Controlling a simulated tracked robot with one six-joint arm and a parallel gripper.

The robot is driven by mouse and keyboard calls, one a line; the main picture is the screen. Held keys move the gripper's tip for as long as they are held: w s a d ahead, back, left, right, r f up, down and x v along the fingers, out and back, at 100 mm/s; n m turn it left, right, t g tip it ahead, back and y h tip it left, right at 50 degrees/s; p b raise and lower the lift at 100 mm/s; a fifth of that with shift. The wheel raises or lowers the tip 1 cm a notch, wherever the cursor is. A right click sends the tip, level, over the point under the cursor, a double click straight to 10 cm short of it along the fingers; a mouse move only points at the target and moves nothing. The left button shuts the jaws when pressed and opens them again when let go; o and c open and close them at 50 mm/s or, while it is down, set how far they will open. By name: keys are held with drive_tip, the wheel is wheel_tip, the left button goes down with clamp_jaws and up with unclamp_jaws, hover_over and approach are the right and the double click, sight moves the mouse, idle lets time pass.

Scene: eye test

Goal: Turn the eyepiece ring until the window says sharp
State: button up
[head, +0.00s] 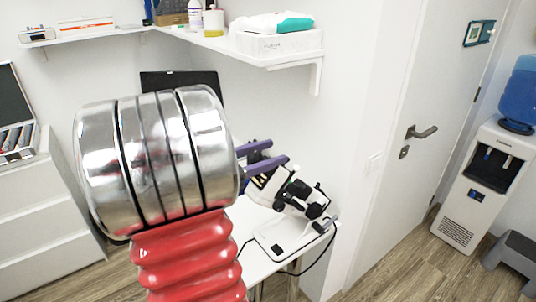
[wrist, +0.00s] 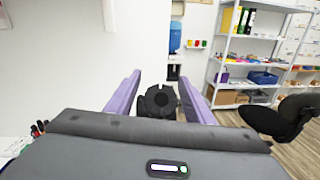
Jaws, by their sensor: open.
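A white and black optical instrument (head: 290,200) stands tilted on a white base on a small table in the head view. In the wrist view a round black part (wrist: 158,101), likely its eyepiece ring, shows between my fingers. My gripper (head: 279,152) has purple fingers at the instrument's upper left end; it also shows in the wrist view (wrist: 160,76). It is open, one finger on either side of the black part, with gaps visible. I cannot tell whether either finger touches it. I cannot make out the window or any word in it.
The white table (head: 257,264) is small, with a black cable hanging over its edge. A wall shelf (head: 270,55) with boxes hangs above. A door (head: 410,110) and a water cooler (head: 482,180) are to the right. A black chair (wrist: 280,120) shows in the wrist view.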

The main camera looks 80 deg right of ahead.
drive_tip(key=shift+c, duration=0.6)
drive_tip(key=c, duration=0.9)
drive_tip(key=shift+m, duration=0.5)
drive_tip(key=shift+s+a+m+g+y, duration=0.1)
drive_tip(key=shift+m+g+y, duration=0.25)
drive_tip(key=shift+m+y, duration=0.2)
drive_tip(key=shift+s+a+m+g+y, duration=0.1)
drive_tip(key=shift+m+g+y, duration=0.3)
drive_tip(key=shift+m, duration=0.25)
drive_tip(key=shift+s+a+f+m+g+y, duration=0.1)
drive_tip(key=shift+a+m+g+y, duration=0.1)
drive_tip(key=shift+m+y, duration=0.9)
drive_tip(key=shift+s+a+f+m+g+y, duration=0.1)
drive_tip(key=shift+a+m+g+y, duration=0.1)
drive_tip(key=shift+m+y, duration=0.85)
drive_tip(key=shift+m, duration=0.25)
drive_tip(key=o, duration=1)
